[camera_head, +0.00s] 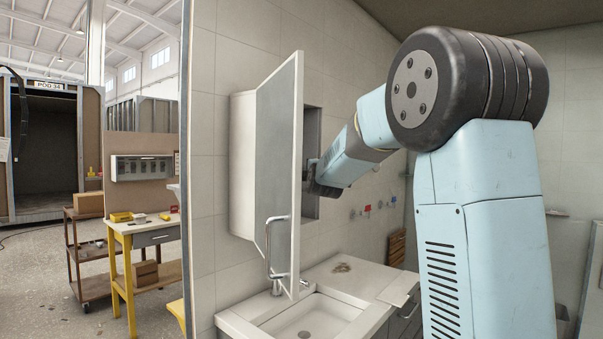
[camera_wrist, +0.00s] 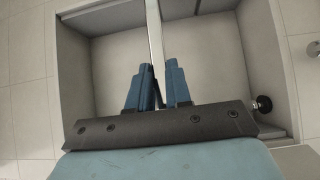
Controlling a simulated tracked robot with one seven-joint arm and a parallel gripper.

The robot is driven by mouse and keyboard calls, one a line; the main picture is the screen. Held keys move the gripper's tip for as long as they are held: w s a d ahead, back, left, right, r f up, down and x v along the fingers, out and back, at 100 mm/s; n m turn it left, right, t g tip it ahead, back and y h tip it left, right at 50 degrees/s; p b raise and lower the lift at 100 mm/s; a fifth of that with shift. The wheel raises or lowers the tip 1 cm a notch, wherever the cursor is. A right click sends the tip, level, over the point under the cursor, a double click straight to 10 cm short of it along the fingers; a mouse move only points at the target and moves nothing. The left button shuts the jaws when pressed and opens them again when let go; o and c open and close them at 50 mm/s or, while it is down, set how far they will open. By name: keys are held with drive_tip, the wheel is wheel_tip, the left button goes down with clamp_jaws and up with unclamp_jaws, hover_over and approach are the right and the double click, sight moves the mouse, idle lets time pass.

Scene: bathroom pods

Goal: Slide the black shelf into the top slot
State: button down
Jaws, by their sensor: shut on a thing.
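My gripper (camera_head: 322,187) reaches into the wall cabinet (camera_head: 311,120), behind its open door in the head view. In the wrist view its blue fingers (camera_wrist: 157,88) are shut on a thin panel (camera_wrist: 154,35), seen edge-on as a narrow pale strip running into the cabinet (camera_wrist: 72,90). I cannot tell if this panel is the black shelf, as its faces barely show. The panel's far end runs out at the top of the wrist view. Slots cannot be made out in either view.
The open cabinet door (camera_head: 280,150) stands left of my gripper. Below are a tap (camera_head: 275,250), a basin (camera_head: 305,318) and a counter (camera_head: 350,275). A workbench (camera_head: 145,232) stands outside on the left. A dark round knob (camera_wrist: 263,104) sits at the cabinet's right in the wrist view.

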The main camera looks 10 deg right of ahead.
drive_tip(key=shift+w+d+h, duration=0.1)
drive_tip(key=shift+h, duration=0.4)
idle(0.4)
drive_tip(key=shift+r+m, duration=0.15)
drive_tip(key=shift+m, duration=0.15)
idle(0.5)
drive_tip(key=shift+w+a, duration=1.1)
drive_tip(key=shift+w, duration=0.35)
drive_tip(key=shift+w+a, duration=1.1)
drive_tip(key=shift+w, duration=0.4)
drive_tip(key=shift+w+a, duration=1.1)
drive_tip(key=shift+w, duration=0.35)
idle(1.3)
drive_tip(key=shift+w+a+r, duration=0.1)
drive_tip(key=shift+a+r, duration=0.05)
drive_tip(key=shift+r, duration=0.1)
idle(0.4)
